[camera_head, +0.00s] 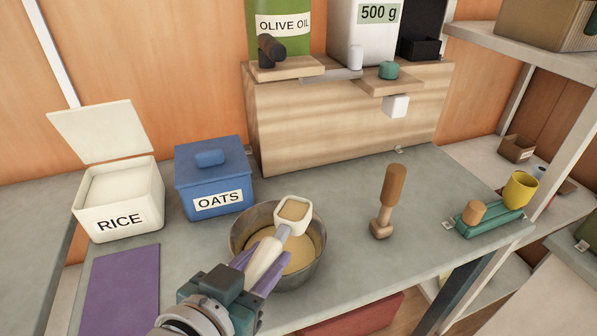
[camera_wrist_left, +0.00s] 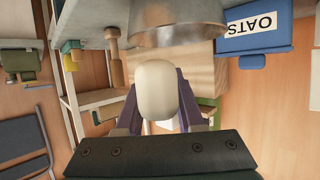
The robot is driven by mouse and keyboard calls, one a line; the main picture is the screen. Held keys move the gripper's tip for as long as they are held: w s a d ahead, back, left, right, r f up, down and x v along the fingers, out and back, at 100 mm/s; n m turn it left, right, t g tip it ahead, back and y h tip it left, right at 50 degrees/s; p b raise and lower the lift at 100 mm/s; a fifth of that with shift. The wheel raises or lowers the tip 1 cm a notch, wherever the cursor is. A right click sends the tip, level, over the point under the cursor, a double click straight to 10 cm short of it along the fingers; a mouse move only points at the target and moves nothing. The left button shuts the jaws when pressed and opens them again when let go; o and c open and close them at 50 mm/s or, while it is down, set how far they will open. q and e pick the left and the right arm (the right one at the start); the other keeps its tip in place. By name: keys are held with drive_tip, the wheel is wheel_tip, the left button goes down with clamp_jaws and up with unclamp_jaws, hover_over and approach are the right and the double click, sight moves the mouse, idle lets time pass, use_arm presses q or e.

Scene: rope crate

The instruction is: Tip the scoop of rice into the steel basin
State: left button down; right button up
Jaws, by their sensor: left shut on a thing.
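My left gripper (camera_head: 262,262), with purple fingers, is shut on the pale handle of the scoop (camera_head: 296,225). The scoop's head is above the far side of the steel basin (camera_head: 236,243), its open side facing up. A tan surface shows inside the head; I cannot tell whether it is rice. The round basin stands on the grey counter with tan contents inside. In the left wrist view the scoop's handle end (camera_wrist_left: 160,90) sits between the fingers, and the basin (camera_wrist_left: 178,22) is beyond it. My right gripper is not in view.
The open rice bin (camera_head: 118,219) and lidded blue oats box (camera_head: 213,177) stand left and behind. A purple mat (camera_head: 122,285) lies front left. A wooden tamper-like tool (camera_head: 388,205) stands right of the basin. A green tray (camera_head: 490,222) with a yellow cup (camera_head: 520,190) is farther right.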

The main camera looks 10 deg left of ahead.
use_arm(q)
drive_tip(key=shift+d, duration=0.4)
drive_tip(key=shift+a, duration=0.1)
